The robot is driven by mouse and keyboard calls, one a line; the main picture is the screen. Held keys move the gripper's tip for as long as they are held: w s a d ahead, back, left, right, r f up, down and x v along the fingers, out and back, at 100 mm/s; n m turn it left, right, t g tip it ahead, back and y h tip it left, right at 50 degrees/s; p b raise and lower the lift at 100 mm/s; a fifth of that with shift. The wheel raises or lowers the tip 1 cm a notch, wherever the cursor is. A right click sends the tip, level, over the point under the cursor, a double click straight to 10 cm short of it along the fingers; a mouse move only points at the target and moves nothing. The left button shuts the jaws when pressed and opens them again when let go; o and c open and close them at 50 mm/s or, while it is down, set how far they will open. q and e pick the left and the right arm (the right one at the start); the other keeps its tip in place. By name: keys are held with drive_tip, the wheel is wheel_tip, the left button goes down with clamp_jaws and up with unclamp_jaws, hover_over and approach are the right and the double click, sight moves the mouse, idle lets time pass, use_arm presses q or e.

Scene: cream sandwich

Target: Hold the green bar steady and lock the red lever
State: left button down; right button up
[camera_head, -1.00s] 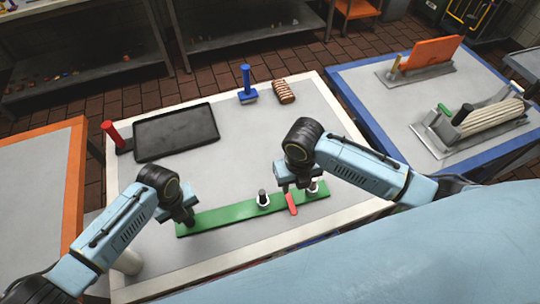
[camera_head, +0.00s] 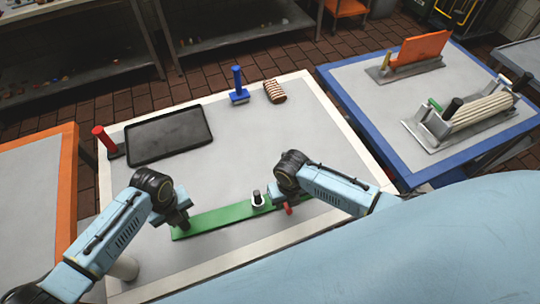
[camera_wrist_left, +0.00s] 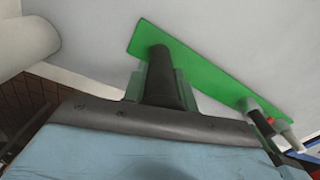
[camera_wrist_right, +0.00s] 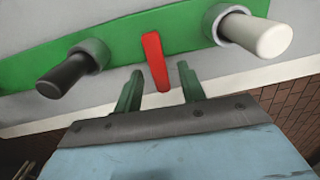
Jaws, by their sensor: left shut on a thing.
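The green bar (camera_head: 215,217) lies on the white-edged table and also shows in both wrist views. My left gripper (camera_head: 183,222) is shut on a dark upright post (camera_wrist_left: 163,75) at the bar's left end. The red lever (camera_wrist_right: 155,62) sits on the bar between a black peg (camera_wrist_right: 68,74) and a white-tipped peg (camera_wrist_right: 256,33), each in a grey collar. My right gripper (camera_wrist_right: 160,70) is open, with one finger on each side of the lever and gaps visible. In the head view the right arm hides the white-tipped peg and much of the lever.
A black tray (camera_head: 170,136), a red-handled tool (camera_head: 104,138), a blue-handled tool (camera_head: 237,85) and a striped brown bar (camera_head: 274,91) occupy the table's far side. Mid-table is clear. A blue-edged table (camera_head: 360,100) with fixtures stands right, an orange-edged one (camera_head: 66,190) left.

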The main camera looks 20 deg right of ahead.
drive_tip(key=shift+c, duration=0.3)
clamp_jaws()
drive_tip(key=shift+m, duration=0.4)
drive_tip(key=m, duration=0.2)
drive_tip(key=a+m, duration=0.1)
drive_tip(key=shift+w+a+m, duration=0.1)
drive_tip(key=shift+w+m, duration=0.15)
drive_tip(key=shift+m, duration=0.05)
drive_tip(key=m, duration=0.3)
drive_tip(key=a+m, duration=0.1)
drive_tip(key=shift+w+m, duration=0.3)
drive_tip(key=shift+w, duration=0.1)
drive_tip(key=m, duration=0.1)
drive_tip(key=w+m, duration=0.1)
drive_tip(key=m, duration=0.2)
drive_tip(key=shift+w+a+m, duration=0.15)
drive_tip(key=shift+a+m, duration=0.15)
drive_tip(key=shift+a, duration=0.1)
use_arm(q)
drive_tip(key=shift+a, duration=0.1)
use_arm(e)
drive_tip(key=shift+w+m, duration=0.35)
drive_tip(key=shift+m, duration=0.75)
drive_tip(key=shift+w+m, duration=0.3)
drive_tip(key=shift+m, duration=0.8)
